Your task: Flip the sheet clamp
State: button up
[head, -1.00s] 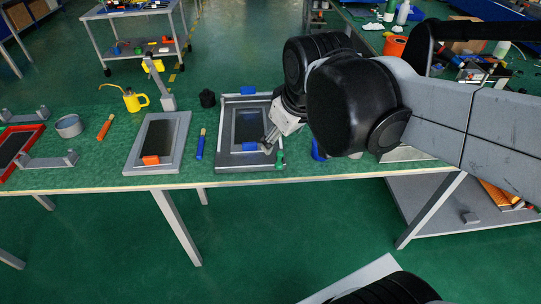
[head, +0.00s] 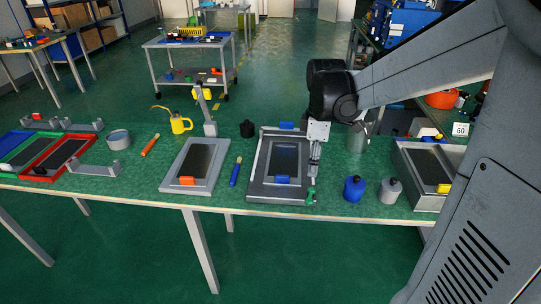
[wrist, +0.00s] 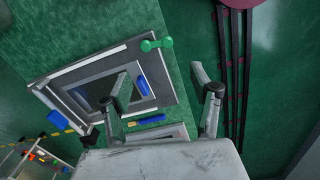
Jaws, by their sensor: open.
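A grey framed plate (head: 258,180) with a dark inner panel lies on the green bench. A blue block (head: 286,126) sits on its far edge and another blue block (head: 282,180) on its near side. A green lever-like piece (head: 310,196) is at its near right corner. I cannot tell for certain which of these is the sheet clamp. My gripper (head: 314,172) points down just above the plate's right side, close behind the green piece. In the wrist view my gripper (wrist: 161,84) is open and empty, with the green piece (wrist: 155,44) beyond the fingers.
A blue-handled tool (head: 235,172) and a second framed plate (head: 171,178) with an orange block lie left. A black knob-like object (head: 247,129) stands behind.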

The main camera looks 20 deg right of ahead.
aim_at(310, 197)
notch_tip(310, 197, down, 14)
jog(key=shift+r+b, duration=0.15)
jog(key=shift+b, duration=0.95)
jog(key=c, duration=1.2)
jog(key=shift+o, duration=0.2)
